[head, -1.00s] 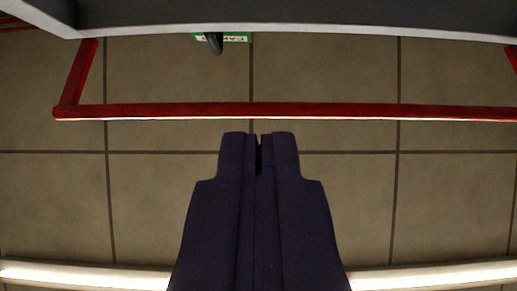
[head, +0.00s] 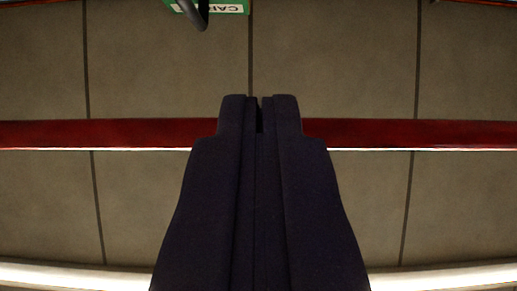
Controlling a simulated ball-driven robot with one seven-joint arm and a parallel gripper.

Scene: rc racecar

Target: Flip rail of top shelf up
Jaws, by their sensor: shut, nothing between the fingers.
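The red rail (head: 90,133) runs straight across the head view from the left edge to the right edge. Its ends are out of view, and its middle is hidden behind my gripper. My gripper (head: 260,100) is dark and shut with nothing in it. Its fingertips reach past the rail's upper edge in the picture. Whether the fingers touch the rail, I cannot tell. The top shelf itself is not in view.
A green label (head: 232,7) with white lettering and a dark grey hook-like part (head: 196,14) show at the top. A tiled surface (head: 340,60) lies behind the rail. A bright white strip (head: 60,278) crosses the bottom. The space beside my gripper looks free.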

